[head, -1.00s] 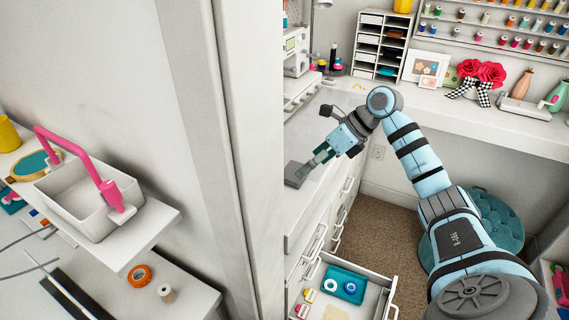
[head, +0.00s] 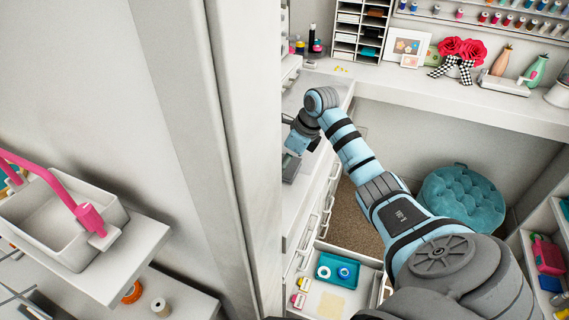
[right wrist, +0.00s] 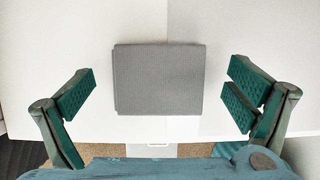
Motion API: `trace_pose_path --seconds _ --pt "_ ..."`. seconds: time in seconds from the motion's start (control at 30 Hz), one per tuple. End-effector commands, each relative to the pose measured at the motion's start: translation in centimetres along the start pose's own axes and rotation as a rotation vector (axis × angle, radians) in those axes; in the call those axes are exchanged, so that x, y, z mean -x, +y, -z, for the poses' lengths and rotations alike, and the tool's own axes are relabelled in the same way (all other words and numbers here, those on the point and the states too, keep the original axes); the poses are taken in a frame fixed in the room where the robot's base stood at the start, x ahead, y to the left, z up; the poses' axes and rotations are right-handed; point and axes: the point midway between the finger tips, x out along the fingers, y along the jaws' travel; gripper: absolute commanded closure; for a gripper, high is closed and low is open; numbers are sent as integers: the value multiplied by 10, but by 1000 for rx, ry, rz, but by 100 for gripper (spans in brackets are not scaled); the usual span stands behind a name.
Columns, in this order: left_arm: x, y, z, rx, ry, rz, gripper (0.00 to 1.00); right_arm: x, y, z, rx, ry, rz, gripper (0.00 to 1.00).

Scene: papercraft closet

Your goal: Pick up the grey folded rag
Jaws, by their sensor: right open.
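The grey folded rag (right wrist: 158,79) lies flat on a white surface in the middle of the right wrist view. It also shows in the head view as a grey patch (head: 290,170) on the counter beside the wall edge, partly hidden. My right gripper (right wrist: 163,90) is open, with its green-padded fingers apart on the left and right of the rag, not touching it. In the head view my right gripper (head: 297,146) is over the counter near the rag, partly hidden by the wall edge. My left gripper is not in view.
A white wall edge (head: 235,150) stands close left of the right arm. An open drawer (head: 325,300) with a teal tray (head: 338,271) is below the counter. A teal pouf (head: 462,205) is on the floor. A white bin (head: 60,215) is at the left.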

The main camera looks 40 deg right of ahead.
Motion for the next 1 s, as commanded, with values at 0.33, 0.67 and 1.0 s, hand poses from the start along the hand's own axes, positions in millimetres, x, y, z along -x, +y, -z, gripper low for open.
trace_pose_path --seconds 0.33,0.67,1.0 --pt "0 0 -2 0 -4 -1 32 -10 0 0 1 0 0 13" --pt "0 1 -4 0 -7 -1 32 -10 0 0 1 0 -1 42" --pt "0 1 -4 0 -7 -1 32 3 0 -6 1 -2 0 42"
